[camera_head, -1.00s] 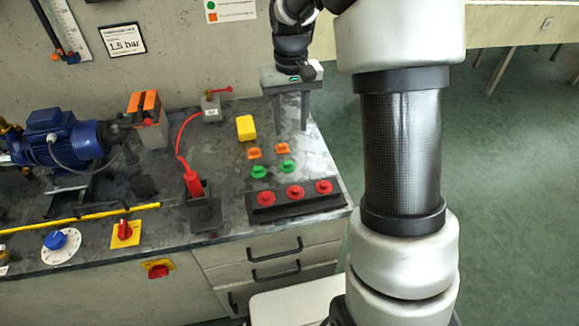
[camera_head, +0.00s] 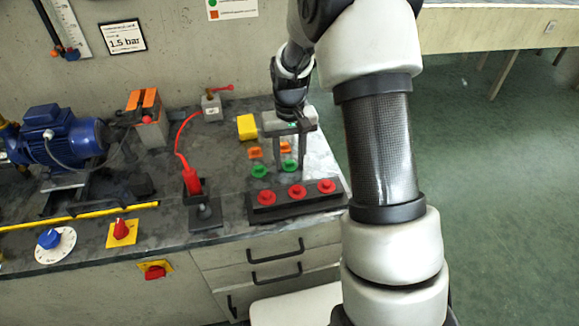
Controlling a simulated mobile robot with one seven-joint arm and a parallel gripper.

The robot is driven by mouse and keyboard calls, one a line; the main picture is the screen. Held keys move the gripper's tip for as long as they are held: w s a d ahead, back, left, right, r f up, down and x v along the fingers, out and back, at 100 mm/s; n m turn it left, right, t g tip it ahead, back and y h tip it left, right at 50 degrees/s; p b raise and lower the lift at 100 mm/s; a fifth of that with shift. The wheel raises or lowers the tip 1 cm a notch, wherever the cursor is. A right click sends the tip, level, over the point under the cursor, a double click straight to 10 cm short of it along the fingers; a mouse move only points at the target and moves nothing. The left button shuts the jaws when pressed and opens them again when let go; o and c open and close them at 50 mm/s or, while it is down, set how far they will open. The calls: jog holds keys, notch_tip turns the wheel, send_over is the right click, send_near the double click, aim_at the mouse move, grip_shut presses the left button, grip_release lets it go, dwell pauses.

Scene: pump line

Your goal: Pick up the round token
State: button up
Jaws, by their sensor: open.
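Two green round tokens lie on the grey bench top: one (camera_head: 260,171) at the left and one (camera_head: 290,165) at the right. Two orange square pieces lie just behind them, the left one (camera_head: 255,153) and the right one (camera_head: 285,147). My gripper (camera_head: 289,160) points down over the right pair, open, with nothing held. Its fingers stand to the left and right of the right green token in the picture. I cannot tell how far the fingertips are above the bench.
A dark block (camera_head: 256,216) with three red round knobs lies in front of the tokens. A yellow block (camera_head: 247,127) stands behind them. A red plug (camera_head: 192,183) with a cable is to the left. The bench's right edge is close to my gripper.

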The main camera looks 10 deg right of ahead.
grip_shut()
dwell(0.3)
